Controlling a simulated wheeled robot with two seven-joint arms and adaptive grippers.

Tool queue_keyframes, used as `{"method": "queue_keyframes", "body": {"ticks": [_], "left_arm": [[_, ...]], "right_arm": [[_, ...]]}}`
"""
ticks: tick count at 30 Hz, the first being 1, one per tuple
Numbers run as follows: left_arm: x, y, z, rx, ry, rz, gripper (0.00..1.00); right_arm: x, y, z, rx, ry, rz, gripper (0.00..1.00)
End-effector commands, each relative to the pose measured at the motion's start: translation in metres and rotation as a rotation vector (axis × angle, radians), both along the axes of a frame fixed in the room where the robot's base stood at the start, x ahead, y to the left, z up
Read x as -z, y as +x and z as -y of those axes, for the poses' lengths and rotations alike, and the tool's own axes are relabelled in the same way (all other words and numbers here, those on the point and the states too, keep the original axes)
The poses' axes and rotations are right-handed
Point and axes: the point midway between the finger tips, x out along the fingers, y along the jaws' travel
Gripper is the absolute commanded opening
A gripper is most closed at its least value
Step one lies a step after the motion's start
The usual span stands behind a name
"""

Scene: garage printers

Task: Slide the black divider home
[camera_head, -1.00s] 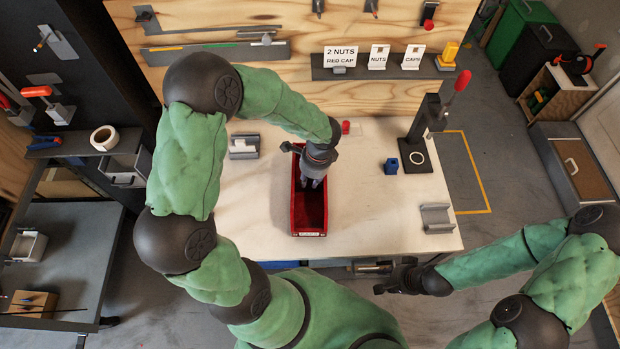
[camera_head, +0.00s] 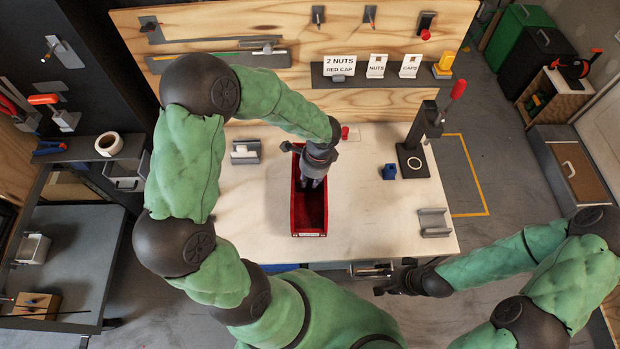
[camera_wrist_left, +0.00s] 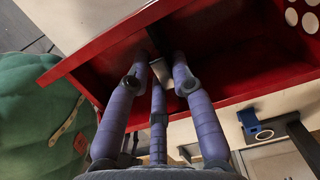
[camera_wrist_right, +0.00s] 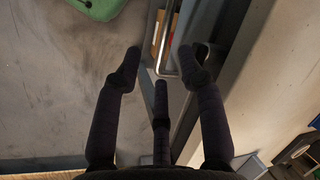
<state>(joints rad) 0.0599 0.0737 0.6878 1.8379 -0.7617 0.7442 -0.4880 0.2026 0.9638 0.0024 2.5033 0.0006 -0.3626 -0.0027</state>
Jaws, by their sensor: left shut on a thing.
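A long red bin (camera_head: 296,212) stands on the white worktable; it also fills the upper part of the left wrist view (camera_wrist_left: 110,45). My left gripper (camera_head: 314,181) reaches down into the bin's far half. Its fingers (camera_wrist_left: 160,82) are shut on the black divider (camera_wrist_left: 164,36), a thin dark piece inside the bin, mostly hidden by the fingers and shadow. I cannot tell how deep the divider sits or whether it is in a slot. My right gripper (camera_head: 386,289) is open and empty, off the table's front edge; it shows in the right wrist view (camera_wrist_right: 161,68).
A blue block (camera_head: 389,171) and a black lever press (camera_head: 413,160) stand right of the bin. Grey holders stand at the left (camera_head: 245,152) and right (camera_head: 434,223). A small red piece (camera_head: 345,132) lies behind my left gripper. The table in front of the bin is clear.

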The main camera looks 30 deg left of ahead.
Motion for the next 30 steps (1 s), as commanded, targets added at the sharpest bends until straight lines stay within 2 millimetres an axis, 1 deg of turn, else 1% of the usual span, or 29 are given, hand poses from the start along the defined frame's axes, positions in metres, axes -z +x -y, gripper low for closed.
{"method": "queue_keyframes", "body": {"ticks": [1, 9, 30], "left_arm": [[-0.0035, 0.0003, 0.0000, 0.000, 0.000, 0.001, 0.01], [-0.0108, 0.0004, -0.0001, 0.000, 0.000, 0.001, 0.01], [-0.0103, 0.0002, -0.0001, 0.000, 0.000, 0.001, 0.01]], "right_arm": [[-0.0027, 0.0000, 0.0000, 0.000, 0.000, 0.000, 0.40], [-0.0084, 0.0000, 0.0000, 0.000, 0.000, 0.000, 0.40], [-0.0077, 0.0000, 0.0000, 0.000, 0.000, 0.000, 0.40]]}}
